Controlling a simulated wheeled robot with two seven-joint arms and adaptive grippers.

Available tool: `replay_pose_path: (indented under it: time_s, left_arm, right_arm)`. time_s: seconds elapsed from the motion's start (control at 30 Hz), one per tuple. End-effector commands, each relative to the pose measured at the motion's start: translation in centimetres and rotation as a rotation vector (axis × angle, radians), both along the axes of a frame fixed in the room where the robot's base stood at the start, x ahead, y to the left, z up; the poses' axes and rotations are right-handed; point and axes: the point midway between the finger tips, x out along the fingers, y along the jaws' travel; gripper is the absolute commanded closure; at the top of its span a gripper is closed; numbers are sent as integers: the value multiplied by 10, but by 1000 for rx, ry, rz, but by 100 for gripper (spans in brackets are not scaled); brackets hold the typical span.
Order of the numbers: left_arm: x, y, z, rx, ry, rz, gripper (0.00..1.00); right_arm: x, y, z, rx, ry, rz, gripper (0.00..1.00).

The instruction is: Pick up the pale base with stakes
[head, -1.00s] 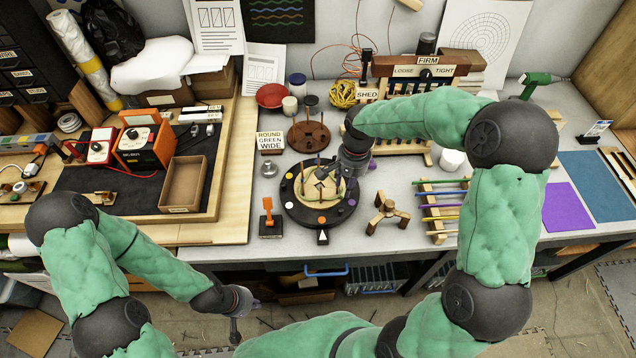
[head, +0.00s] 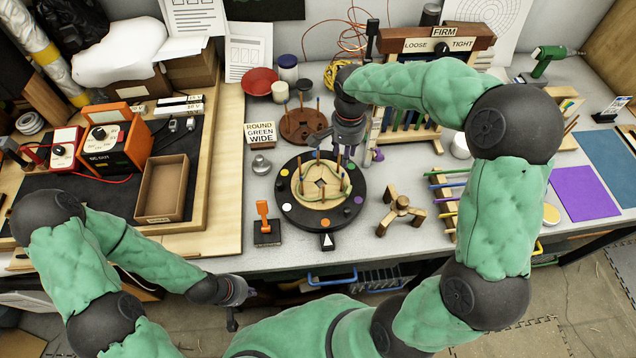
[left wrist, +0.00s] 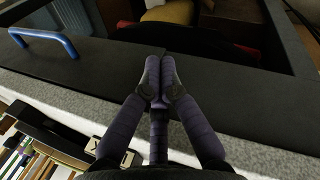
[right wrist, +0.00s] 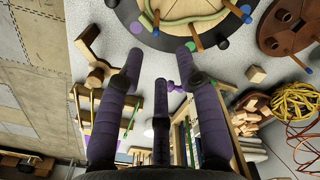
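The pale round base (head: 318,200) sits on a black turntable (head: 292,212) with coloured dots. Several upright stakes stand around it, and a green strand lies among them. In the right wrist view the base (right wrist: 180,8) is partly cut off at the top edge. My right gripper (head: 350,152) is just behind and right of the base, apart from it. Its fingers (right wrist: 162,58) are spread and empty. My left gripper (head: 234,303) is low at the front edge of the table. Its fingers (left wrist: 159,62) are together with nothing seen between them.
A brown base with stakes (head: 303,124) stands behind the turntable. A wooden three-armed piece (head: 400,213) and a rack of coloured canes (head: 440,185) are to its right. An orange-handled tool (head: 264,225) stands left. A sign (head: 260,134) is behind left.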

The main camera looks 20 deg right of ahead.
Motion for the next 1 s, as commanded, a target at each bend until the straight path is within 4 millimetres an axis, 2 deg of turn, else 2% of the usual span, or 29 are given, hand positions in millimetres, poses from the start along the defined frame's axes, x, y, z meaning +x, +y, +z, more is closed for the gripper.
replay_pose_path:
  time_s: [0.4, 0.67, 1.0]
  left_arm:
    - [0, 0, -11, 0, 0, 0, 100]
    - [0, 0, -13, 0, 0, 0, 100]
    - [0, 0, -22, 0, 0, 0, 100]
  right_arm:
    - [-1, 0, -52, 0, 3, -1, 64]
    - [-2, 0, -64, -1, 1, 0, 64]
    - [-7, 0, -107, 0, 1, 0, 64]
